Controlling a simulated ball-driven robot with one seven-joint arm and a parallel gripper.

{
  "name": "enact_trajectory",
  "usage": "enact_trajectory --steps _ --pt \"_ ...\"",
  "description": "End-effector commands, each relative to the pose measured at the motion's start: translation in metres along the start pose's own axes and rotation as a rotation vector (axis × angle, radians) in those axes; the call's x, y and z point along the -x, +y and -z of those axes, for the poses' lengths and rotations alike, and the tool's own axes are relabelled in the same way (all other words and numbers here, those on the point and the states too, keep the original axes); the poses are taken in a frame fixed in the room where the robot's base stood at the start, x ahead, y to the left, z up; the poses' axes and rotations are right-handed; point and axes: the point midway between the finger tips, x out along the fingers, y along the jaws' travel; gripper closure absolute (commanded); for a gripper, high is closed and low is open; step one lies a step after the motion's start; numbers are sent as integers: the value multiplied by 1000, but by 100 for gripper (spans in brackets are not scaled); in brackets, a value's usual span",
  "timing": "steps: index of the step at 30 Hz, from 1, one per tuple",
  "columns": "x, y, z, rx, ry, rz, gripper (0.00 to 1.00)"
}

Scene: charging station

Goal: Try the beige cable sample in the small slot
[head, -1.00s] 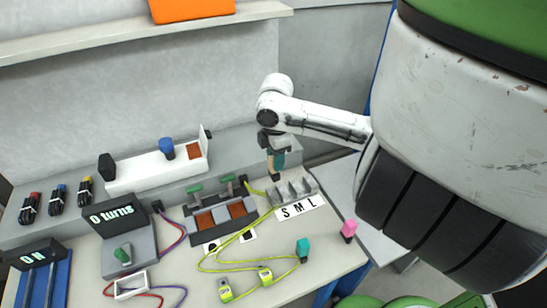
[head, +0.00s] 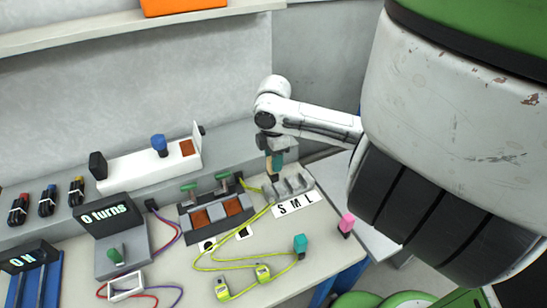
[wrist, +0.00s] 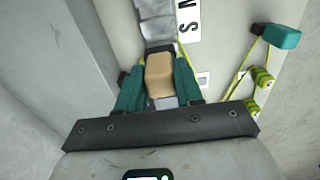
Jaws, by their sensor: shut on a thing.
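My gripper (head: 273,160) is shut on the beige cable sample, with its teal fingers on either side. The sample shows as a beige block between the fingers in the wrist view (wrist: 159,76). The grey slot block (head: 293,186) has a white S M L label (head: 296,204) in front of it. The gripper is at the block's left end, by the S, where the small slot is. In the wrist view the grey block (wrist: 155,22) lies just beyond the sample. The sample's lower end is hidden, so I cannot tell whether it is inside the slot.
A teal-ended yellow cable (head: 300,244) and a pink piece (head: 347,223) stand near the table's right edge. A dark fixture with green handles (head: 216,212) is left of the block. A white holder (head: 150,167) stands behind on the raised ledge.

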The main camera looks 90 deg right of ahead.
Motion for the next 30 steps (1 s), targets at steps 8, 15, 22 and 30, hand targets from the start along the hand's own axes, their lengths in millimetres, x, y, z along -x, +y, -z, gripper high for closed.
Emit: enact_trajectory --steps 8,15,22,30 --pt "-29 0 0 -1 0 0 99" --pt "-36 0 0 0 0 -1 99" --pt "-36 0 0 0 0 -1 99" --pt "-36 0 0 0 0 -1 99"
